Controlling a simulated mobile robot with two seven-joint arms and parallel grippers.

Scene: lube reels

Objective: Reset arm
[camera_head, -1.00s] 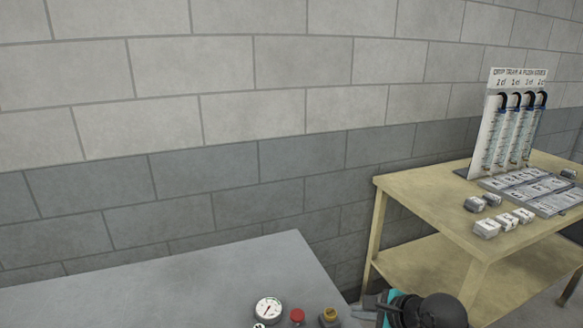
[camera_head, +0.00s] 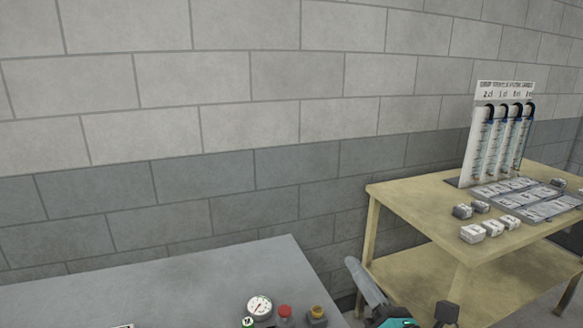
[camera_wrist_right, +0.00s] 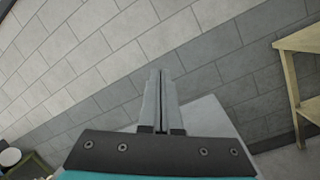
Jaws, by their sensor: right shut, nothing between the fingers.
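My right gripper (camera_head: 362,277) shows at the bottom of the head view, right of the grey bench's corner and in front of the yellow table. In the right wrist view the two fingers of this gripper (camera_wrist_right: 157,75) lie side by side, shut and with nothing between them, with the block wall behind them. My left gripper is in neither view.
A grey bench (camera_head: 180,285) carries a dial gauge (camera_head: 259,307), a red knob (camera_head: 285,311) and a brass-topped fitting (camera_head: 317,315) near its edge. A yellow table (camera_head: 415,205) at right holds a tube rack (camera_head: 497,140), small blocks (camera_head: 472,233) and label plates. A block wall (camera_head: 240,120) stands behind.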

